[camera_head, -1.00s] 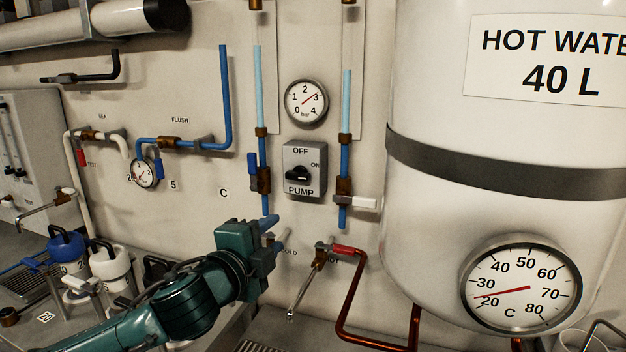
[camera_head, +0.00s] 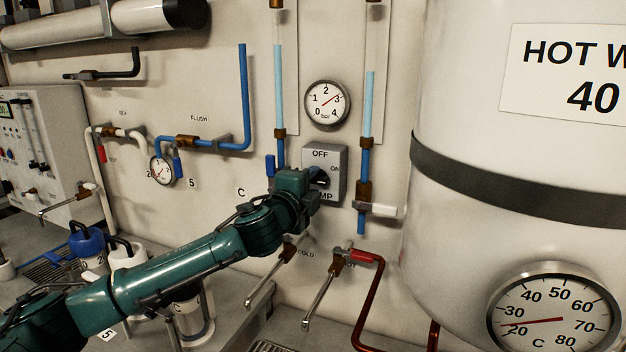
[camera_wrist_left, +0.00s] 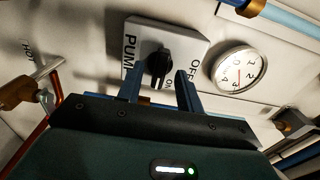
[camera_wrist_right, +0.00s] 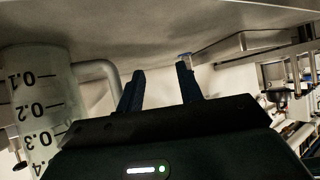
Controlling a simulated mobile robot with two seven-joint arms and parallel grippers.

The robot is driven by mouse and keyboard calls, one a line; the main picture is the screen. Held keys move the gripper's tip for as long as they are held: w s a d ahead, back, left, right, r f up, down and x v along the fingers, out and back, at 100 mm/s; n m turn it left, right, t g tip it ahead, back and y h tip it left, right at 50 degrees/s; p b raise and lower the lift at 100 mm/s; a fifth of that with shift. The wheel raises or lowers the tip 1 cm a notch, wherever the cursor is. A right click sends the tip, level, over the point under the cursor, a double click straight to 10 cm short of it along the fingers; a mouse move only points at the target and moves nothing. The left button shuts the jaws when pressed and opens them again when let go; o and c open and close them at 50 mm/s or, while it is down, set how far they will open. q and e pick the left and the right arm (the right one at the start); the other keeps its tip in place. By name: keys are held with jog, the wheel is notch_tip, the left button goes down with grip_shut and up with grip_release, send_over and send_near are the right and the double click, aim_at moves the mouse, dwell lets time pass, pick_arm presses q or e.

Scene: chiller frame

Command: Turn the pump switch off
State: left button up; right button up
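The pump switch is a grey box (camera_head: 335,160) on the wall with OFF printed at its top, ON at its right and PUMP at its bottom. In the head view my left gripper (camera_head: 318,182) is in front of it and hides part of the knob and lettering. In the left wrist view the black knob (camera_wrist_left: 158,64) shows just beyond and between the two blue fingers of my left gripper (camera_wrist_left: 160,88). These fingers are apart; I cannot tell whether either touches the knob. My right gripper (camera_wrist_right: 160,88) is open and empty, away from the switch.
A pressure gauge (camera_head: 326,103) is above the switch. Blue pipes with valves run on both sides of it. The large white hot water tank (camera_head: 470,130) stands close on the right.

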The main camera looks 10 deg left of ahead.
pick_arm(q)
jog(key=shift+w+d, duration=0.15)
jog(key=shift+w, duration=0.5)
jog(key=shift+c, duration=0.3)
grip_shut()
